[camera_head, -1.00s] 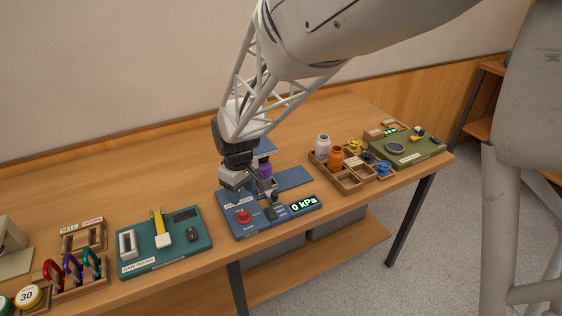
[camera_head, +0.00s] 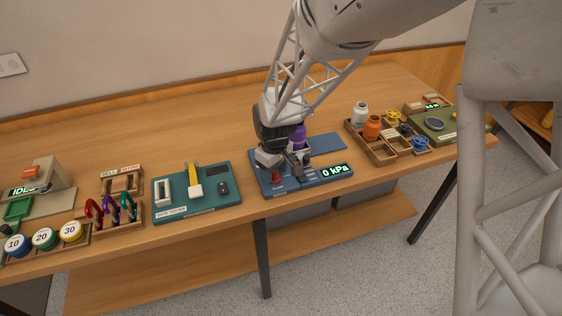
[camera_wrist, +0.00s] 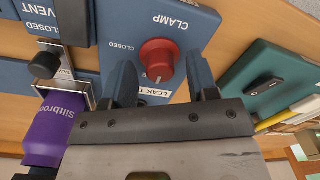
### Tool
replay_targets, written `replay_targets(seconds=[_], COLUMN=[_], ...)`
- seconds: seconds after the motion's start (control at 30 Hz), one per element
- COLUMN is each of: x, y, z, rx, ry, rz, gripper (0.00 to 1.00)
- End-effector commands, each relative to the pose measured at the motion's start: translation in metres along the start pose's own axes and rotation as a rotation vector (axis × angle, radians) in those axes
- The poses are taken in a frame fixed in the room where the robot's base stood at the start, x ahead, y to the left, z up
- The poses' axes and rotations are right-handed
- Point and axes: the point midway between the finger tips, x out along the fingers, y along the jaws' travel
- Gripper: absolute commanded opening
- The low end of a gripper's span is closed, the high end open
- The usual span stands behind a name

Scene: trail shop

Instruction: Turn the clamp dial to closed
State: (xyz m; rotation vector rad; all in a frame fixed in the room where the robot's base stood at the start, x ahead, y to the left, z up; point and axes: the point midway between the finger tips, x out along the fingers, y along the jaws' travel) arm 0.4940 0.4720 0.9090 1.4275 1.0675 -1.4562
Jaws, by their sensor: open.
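The red clamp dial (camera_wrist: 158,58) sits on a blue panel (camera_wrist: 190,22) marked CLAMP. Its pale pointer mark faces the lower edge of the wrist view. A CLOSED label lies to the dial's left there. My gripper (camera_wrist: 160,82) is open, its two dark fingers on either side of the dial in the wrist view, with no clear contact. In the head view the dial (camera_head: 276,176) shows at the panel's front left, with my gripper (camera_head: 287,170) close over it. The display (camera_head: 337,171) reads 0 kPa.
A purple bottle (camera_wrist: 55,125) stands beside a black knob (camera_wrist: 44,65) in a metal slot, left in the wrist view. The teal gate tester (camera_head: 205,204) lies left of the panel; a wooden tray (camera_head: 381,153) with bottles lies right. Bare table lies behind.

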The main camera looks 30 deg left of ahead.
Motion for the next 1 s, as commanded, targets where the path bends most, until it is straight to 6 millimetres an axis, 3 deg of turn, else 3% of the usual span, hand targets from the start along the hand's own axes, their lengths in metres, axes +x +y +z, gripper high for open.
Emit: replay_targets(seconds=[0.27, 0.6, 1.0], x=[0.0007, 0.0006, 0.0002], y=[0.0000, 0.0000, 0.0001], z=[0.0000, 0.0000, -0.0002], rx=[0.000, 0.000, 0.054], ry=[0.000, 0.000, 0.002], rz=[0.000, 0.000, 0.000], gripper=[0.54, 0.04, 0.04])
